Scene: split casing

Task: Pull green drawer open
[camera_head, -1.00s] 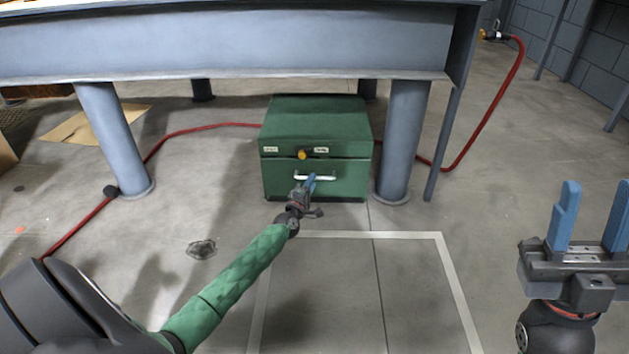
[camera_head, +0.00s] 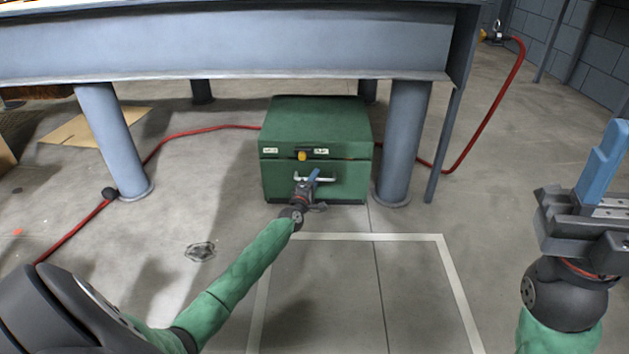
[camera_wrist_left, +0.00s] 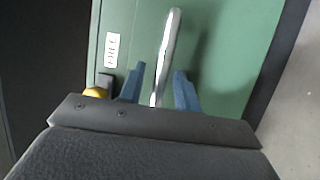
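The green drawer (camera_head: 343,186) is the lower front of a green metal box (camera_head: 318,118) on the floor under a grey steel table. It looks shut. Its pale bar handle (camera_head: 329,179) runs across the front, and a yellow knob (camera_head: 302,155) sits above it. My left gripper (camera_head: 312,178) is at the handle's left part. In the left wrist view, the handle (camera_wrist_left: 166,52) passes between the two blue fingers of the left gripper (camera_wrist_left: 159,90), with a gap visible at the right finger. My right gripper (camera_head: 614,150) is raised at the right edge, partly cut off.
Grey table legs (camera_head: 408,140) stand to the right and left of the box. A red hose (camera_head: 200,129) runs along the floor behind it. The floor in front, with a pale marked rectangle (camera_head: 350,237), is clear.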

